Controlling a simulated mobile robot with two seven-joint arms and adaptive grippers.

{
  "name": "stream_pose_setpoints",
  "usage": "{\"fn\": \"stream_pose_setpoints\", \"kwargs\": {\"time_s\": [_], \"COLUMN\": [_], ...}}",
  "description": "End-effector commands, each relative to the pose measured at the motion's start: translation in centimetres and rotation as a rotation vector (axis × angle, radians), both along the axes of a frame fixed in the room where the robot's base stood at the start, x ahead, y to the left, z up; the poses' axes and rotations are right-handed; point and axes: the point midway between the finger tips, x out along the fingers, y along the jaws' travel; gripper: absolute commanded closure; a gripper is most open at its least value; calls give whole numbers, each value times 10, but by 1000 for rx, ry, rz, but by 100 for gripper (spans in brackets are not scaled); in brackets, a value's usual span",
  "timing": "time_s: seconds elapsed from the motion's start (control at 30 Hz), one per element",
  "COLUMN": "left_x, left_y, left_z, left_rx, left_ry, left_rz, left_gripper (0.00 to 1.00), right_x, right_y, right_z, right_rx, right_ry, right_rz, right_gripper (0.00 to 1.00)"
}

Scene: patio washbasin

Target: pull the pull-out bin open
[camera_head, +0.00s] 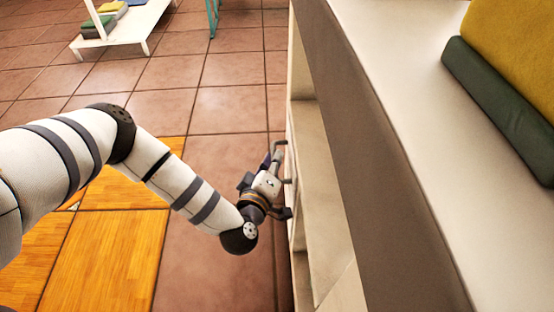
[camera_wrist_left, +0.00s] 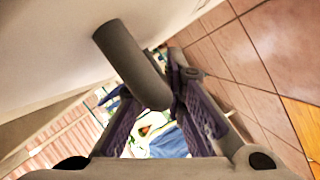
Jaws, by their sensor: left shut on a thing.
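The pull-out bin's handle is a dark grey round bar (camera_wrist_left: 130,60); in the wrist view it stands out from a pale front panel (camera_wrist_left: 55,45). My left gripper (camera_wrist_left: 165,115) has its purple-padded fingers on both sides of the bar's end and is shut on it. In the head view my left gripper (camera_head: 282,182) is at the pale cabinet's (camera_head: 322,170) front, low down, where a bit of grey handle (camera_head: 280,144) shows. Most of the bin front is edge-on or hidden there, and I cannot tell how far it stands open. My right gripper is out of view.
A pale countertop (camera_head: 400,70) with a thick brown edge overhangs on the right. A yellow and a dark green item (camera_head: 495,105) lie on it. Tiled floor (camera_head: 225,110) is clear left of the cabinet. Wooden floor panels (camera_head: 105,255) lie under my left arm. A white low stand (camera_head: 115,35) is at the back left.

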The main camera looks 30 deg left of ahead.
Motion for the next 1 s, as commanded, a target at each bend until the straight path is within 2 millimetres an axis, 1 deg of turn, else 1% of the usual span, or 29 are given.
{"fn": "stream_pose_setpoints", "kwargs": {"time_s": [0.17, 0.27, 0.4, 0.6, 0.7, 0.9, 1.0], "left_x": [-21, -39, -68, -107, -124, -151, -160], "left_y": [28, 52, 90, 142, 164, 199, 211], "left_z": [5, 6, 5, 3, 1, 0, 0], "left_rx": [5, 6, 7, 5, 3, 3, 1], "left_ry": [0, 0, 2, 2, 3, 4, 3], "left_rz": [3, 3, 3, 2, 0, 1, 0], "left_gripper": [100, 100, 100, 100, 100, 100, 100], "right_x": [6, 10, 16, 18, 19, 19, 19], "right_y": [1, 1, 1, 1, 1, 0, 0], "right_z": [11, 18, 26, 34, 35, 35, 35], "right_rx": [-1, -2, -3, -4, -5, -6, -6], "right_ry": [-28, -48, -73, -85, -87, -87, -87], "right_rz": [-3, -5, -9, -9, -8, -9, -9], "right_gripper": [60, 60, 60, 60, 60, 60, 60]}}
